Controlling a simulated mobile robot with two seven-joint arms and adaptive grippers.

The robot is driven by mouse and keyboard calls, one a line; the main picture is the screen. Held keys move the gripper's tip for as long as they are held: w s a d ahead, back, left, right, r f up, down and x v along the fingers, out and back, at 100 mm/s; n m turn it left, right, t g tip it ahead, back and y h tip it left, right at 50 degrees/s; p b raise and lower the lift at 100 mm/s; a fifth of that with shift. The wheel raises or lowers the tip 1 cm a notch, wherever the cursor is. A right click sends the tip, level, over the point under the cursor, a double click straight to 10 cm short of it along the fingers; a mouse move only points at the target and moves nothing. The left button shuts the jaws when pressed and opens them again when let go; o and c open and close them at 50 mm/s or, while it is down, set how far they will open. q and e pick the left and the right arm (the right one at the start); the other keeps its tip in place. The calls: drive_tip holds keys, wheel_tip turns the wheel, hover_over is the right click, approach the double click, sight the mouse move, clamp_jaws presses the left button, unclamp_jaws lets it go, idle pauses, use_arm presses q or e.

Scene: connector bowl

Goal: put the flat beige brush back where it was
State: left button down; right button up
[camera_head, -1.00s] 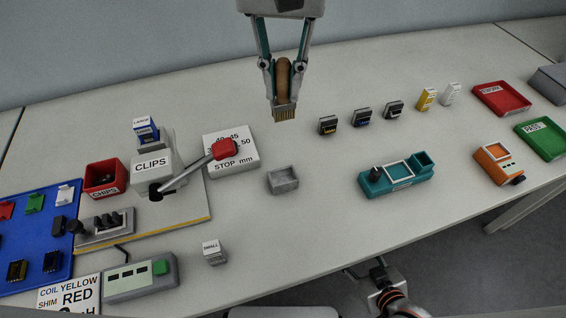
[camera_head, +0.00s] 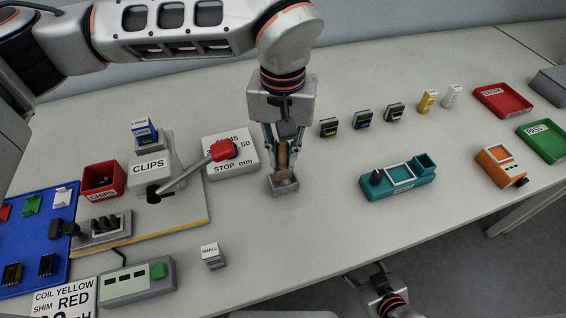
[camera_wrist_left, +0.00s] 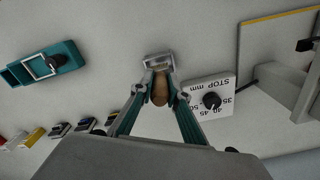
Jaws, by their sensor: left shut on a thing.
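The flat beige brush (camera_head: 282,157) is upright between the fingers of my left gripper (camera_head: 283,165), bristles down. My left gripper is shut on its brown handle. The small grey open holder (camera_head: 284,188) is right below, and the brush's lower end is at its opening. In the left wrist view the brush (camera_wrist_left: 160,90) points at the holder (camera_wrist_left: 158,60). I cannot tell whether the bristles touch the holder's floor. My right gripper (camera_head: 366,276) shows partly at the bottom edge, and its opening is unclear.
The white stop block (camera_head: 232,165) with a red-knobbed lever over it stands close left of the holder. A teal fixture (camera_head: 398,178) is to the right. Several small dark connectors (camera_head: 362,119) stand behind. The table in front of the holder is clear.

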sight(283, 166)
use_arm(q)
drive_tip(key=shift+f, duration=1.6)
drive_tip(key=shift+f, duration=0.15)
drive_tip(key=c, duration=2)
unclamp_jaws()
drive_tip(key=shift+o, duration=0.2)
wheel_tip(283, 166, up, 12)
drive_tip(key=shift+r, duration=0.15)
